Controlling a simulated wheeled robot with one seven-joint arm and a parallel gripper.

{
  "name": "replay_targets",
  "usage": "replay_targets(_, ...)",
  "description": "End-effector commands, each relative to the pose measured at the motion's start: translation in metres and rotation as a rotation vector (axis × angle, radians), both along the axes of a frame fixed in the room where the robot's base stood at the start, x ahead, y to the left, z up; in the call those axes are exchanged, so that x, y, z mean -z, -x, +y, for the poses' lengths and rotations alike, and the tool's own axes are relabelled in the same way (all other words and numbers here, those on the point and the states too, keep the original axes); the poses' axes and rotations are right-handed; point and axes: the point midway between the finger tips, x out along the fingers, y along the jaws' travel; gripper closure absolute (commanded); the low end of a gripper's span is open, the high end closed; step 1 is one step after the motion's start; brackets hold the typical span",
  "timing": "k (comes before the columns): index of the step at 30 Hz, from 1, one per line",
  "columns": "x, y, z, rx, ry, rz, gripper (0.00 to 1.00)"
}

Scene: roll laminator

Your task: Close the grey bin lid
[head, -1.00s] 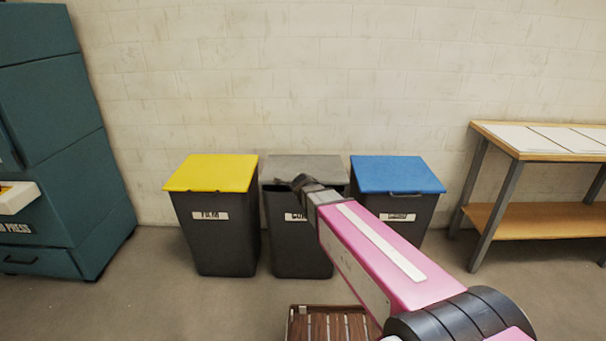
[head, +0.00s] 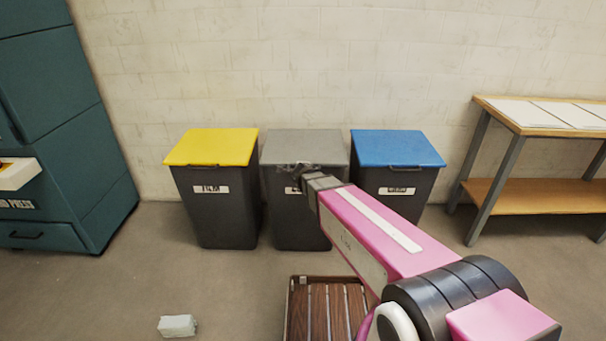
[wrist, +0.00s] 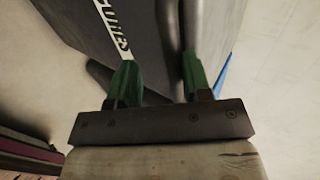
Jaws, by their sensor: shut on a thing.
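The grey bin (head: 295,225) stands in the middle of a row of three, with a white label on its front. Its grey lid (head: 305,145) lies about flat on top, level with the lids beside it, with no clear gap under its front edge. My gripper (head: 299,171) is at the front edge of this lid. In the wrist view my green fingers (wrist: 160,75) straddle a dark bar, which looks like the lid's handle (wrist: 152,97), and are shut on it. The bin's dark front (wrist: 150,30) fills the view behind. My gripper hides part of the label and front edge.
A bin with a yellow lid (head: 212,147) stands close on the left, and one with a blue lid (head: 397,147) on the right. A slatted wooden platform (head: 325,308) and a small pale block (head: 178,325) are on the floor in front. A workbench (head: 540,120) stands at right.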

Motion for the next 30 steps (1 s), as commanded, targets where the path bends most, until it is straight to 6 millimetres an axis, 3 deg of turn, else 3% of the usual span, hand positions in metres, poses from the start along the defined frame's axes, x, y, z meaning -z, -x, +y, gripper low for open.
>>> replay_targets(1, 0.010, 0.002, -0.001, 0.012, 0.007, 0.024, 0.59)
replay_targets(17, 0.004, 0.006, -0.002, 0.012, 0.007, 0.020, 0.59)
replay_targets(23, -0.009, 0.027, -0.003, 0.011, 0.007, 0.019, 0.59)
replay_targets(30, -0.035, 0.063, -0.003, 0.009, 0.004, 0.015, 0.59)
